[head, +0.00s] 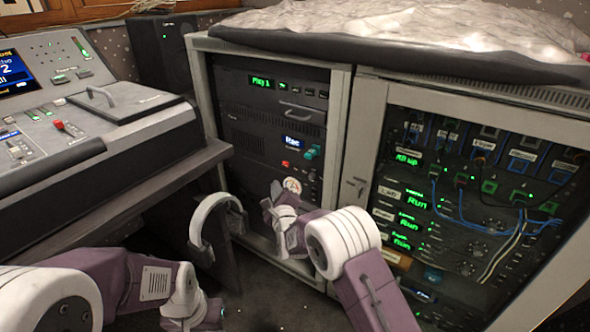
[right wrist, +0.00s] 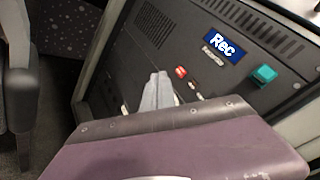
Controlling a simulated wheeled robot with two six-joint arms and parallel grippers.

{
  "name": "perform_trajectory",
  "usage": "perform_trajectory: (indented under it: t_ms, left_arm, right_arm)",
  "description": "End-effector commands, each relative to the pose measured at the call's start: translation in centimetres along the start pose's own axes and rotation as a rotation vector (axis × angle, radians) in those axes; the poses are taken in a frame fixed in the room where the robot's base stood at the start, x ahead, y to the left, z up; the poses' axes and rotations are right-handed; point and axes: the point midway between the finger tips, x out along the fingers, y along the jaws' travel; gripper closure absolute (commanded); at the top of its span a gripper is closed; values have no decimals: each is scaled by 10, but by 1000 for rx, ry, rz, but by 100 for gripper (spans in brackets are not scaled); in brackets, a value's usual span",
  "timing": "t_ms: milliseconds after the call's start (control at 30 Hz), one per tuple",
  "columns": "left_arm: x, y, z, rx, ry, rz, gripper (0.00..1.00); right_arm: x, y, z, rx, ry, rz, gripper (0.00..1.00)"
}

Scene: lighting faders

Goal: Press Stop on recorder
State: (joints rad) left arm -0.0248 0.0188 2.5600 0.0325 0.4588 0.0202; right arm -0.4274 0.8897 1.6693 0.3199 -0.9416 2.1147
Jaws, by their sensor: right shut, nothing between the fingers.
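The recorder (head: 262,140) is a black rack unit with a blue "Rec" display. The display also shows in the right wrist view (right wrist: 222,41). I cannot read which control is Stop. My right gripper (head: 269,204) is shut and empty, in front of the lower rack. Its grey fingertips (right wrist: 158,80) appear just left of the red button; contact cannot be judged. My left arm is low at the left, its fingers not clear.
A second rack (head: 367,120) with blue cables and green displays stands at the right. A mixing desk (head: 70,160) is at the left. A white curved band (head: 203,213) hangs beside the desk, near my right gripper. Dark floor shows between.

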Motion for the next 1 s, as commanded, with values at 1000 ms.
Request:
perform_trajectory:
  t_ms: [1000]
  left_arm:
    - [7, 0, 1, 0, 0, 0, 64]
  right_arm:
    - [56, -41, -42, -2, 2, 1, 100]
